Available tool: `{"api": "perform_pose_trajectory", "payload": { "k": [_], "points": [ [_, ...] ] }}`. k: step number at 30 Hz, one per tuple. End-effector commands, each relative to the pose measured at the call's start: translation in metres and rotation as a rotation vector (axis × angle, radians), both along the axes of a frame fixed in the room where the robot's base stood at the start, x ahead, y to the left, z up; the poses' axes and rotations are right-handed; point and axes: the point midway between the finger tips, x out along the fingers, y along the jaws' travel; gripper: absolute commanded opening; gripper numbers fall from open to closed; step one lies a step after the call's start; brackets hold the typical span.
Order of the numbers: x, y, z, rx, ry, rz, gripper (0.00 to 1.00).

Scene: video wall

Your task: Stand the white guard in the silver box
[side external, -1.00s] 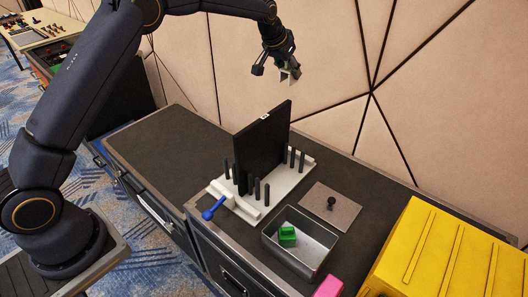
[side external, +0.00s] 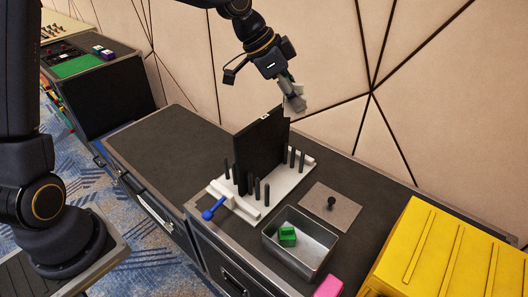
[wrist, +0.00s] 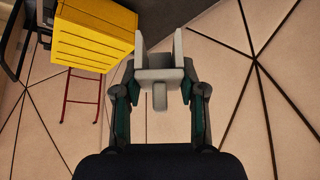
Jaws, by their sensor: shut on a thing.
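The white guard (wrist: 158,75), a pale piece with two upright side plates and a small tab, is held between the fingers of my gripper (wrist: 160,92) in the wrist view. In the side view the guard (side external: 294,103) hangs tilted below my gripper (side external: 290,92), in the air near the top right corner of the black panel. The open silver box (side external: 318,248) sits on the dark bench, below and to the right of the guard. A green block (side external: 287,234) lies inside the box, toward its left side.
The black panel (side external: 260,150) stands upright in a white base (side external: 285,192) with several black posts and a blue handle (side external: 211,212). A grey plate with a black knob (side external: 331,203) lies behind the box. A yellow case (side external: 430,250) and pink block (side external: 328,287) are at right.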

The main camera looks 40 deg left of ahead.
Motion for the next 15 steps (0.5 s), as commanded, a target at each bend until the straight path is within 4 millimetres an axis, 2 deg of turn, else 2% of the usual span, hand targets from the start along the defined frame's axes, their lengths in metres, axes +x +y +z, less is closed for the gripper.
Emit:
{"api": "perform_pose_trajectory", "payload": {
  "k": [3, 6, 15],
  "points": [
    [-0.047, -0.025, 0.009, 0.0, 0.003, -0.177, 0.14],
    [-0.081, -0.041, 0.012, 0.001, 0.004, -0.303, 0.14],
    [-0.15, -0.066, 0.01, -0.003, 0.004, -0.551, 0.14]
  ]
}}
